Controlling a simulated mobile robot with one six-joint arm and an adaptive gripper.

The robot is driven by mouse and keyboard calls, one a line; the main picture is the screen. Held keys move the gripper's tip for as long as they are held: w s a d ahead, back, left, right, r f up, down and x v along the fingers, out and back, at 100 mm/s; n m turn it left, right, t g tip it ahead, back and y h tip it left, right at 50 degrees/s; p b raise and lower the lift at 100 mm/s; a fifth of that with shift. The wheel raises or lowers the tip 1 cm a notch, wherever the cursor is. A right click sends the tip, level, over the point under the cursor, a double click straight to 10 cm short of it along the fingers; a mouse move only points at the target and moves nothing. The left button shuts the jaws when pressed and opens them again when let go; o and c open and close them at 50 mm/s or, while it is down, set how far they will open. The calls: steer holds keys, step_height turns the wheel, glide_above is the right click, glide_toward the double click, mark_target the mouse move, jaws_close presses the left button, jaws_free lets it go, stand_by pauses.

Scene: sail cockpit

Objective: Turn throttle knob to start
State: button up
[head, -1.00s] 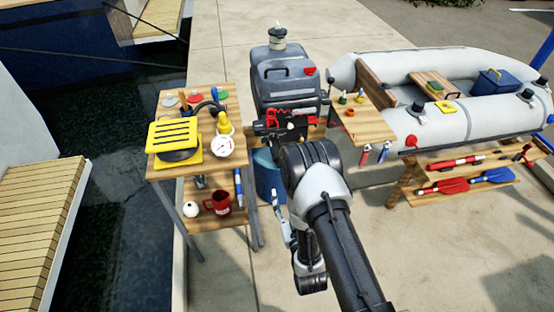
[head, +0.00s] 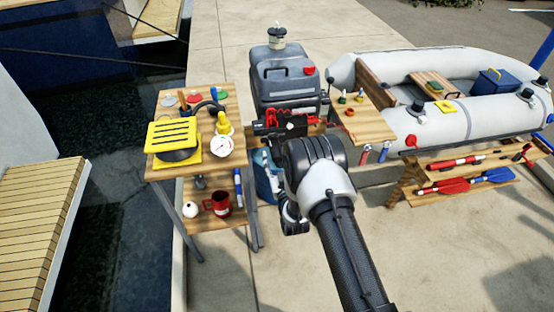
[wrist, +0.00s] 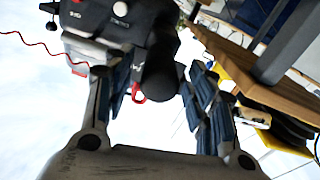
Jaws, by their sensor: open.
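The grey outboard motor (head: 284,84) stands upright in the middle of the head view, with red parts and a dark control unit on its near side. In the wrist view its dark housing (wrist: 110,22) is at the top left, with a white round button. A thick black cylindrical grip (wrist: 159,72), apparently the throttle knob, points toward the wrist camera. My gripper (wrist: 162,82) is open, with one finger on each side of the grip and gaps showing; I see no clear contact. In the head view my arm mostly hides the gripper. The knob's markings are not readable.
A wooden stand (head: 160,170) on the left holds a yellow slatted item (head: 174,135), a white gauge (head: 222,147) and a red mug (head: 220,204). A small wooden table (head: 372,128) and an inflatable boat (head: 460,125) are on the right. A blue bucket (head: 264,184) stands below the motor.

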steer(key=shift+w+a, duration=0.1)
steer(key=shift+w, duration=0.25)
steer(key=shift+c, duration=0.2)
steer(key=c, duration=1)
steer(key=shift+c, duration=0.2)
steer(key=shift+m, duration=0.4)
steer(key=m, duration=0.3)
steer(key=shift+m, duration=2)
